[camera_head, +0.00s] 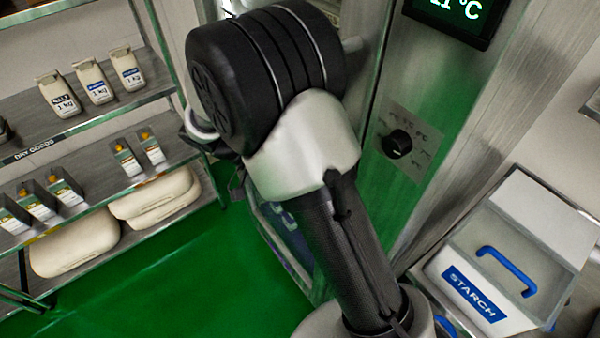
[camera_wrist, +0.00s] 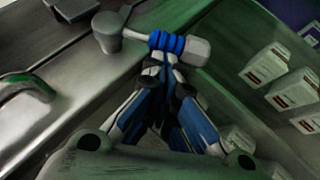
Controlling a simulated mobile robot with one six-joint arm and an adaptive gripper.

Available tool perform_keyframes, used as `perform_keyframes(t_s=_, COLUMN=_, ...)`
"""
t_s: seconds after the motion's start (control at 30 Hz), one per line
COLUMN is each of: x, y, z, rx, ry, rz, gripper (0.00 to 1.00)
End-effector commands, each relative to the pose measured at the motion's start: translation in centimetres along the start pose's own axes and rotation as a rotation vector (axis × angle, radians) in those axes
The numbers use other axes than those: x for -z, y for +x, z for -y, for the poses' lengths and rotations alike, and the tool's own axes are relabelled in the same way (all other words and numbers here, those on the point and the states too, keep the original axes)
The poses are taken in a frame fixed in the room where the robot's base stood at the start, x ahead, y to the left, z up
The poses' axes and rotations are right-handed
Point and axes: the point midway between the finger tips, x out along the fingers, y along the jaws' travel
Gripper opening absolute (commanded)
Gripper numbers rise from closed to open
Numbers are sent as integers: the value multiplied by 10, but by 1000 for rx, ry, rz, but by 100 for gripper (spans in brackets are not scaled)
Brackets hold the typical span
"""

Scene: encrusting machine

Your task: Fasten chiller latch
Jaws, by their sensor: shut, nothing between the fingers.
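The chiller latch shows in the wrist view as a grey lever with a blue ribbed grip (camera_wrist: 166,43), running right from a round pivot (camera_wrist: 108,28) on the steel surface. A dark grey bracket (camera_wrist: 72,8) sits beyond the pivot at the top left. My gripper (camera_wrist: 163,64) is shut and empty, its fingertips right at the blue grip; I cannot tell whether they touch it. In the head view my arm hides the latch and my gripper. The steel chiller (camera_head: 430,150) stands there with a green temperature display (camera_head: 452,14) and a black knob (camera_head: 397,144).
A dry goods shelf (camera_head: 85,185) with packets and white tubs stands at the left in the head view. A starch bin (camera_head: 500,262) is at the lower right. Green floor (camera_head: 200,270) is clear between. White packages (camera_wrist: 268,64) and a curved handle (camera_wrist: 28,84) show in the wrist view.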

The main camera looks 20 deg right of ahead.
Motion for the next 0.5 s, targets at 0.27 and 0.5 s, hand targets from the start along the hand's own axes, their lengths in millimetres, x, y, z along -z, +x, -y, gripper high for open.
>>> perform_keyframes(t_s=0.27, x=-11, y=16, z=13, rx=-223, ry=-149, rz=1, gripper=0)
perform_keyframes(t_s=0.5, x=-20, y=29, z=18, rx=-309, ry=-207, rz=1, gripper=0)
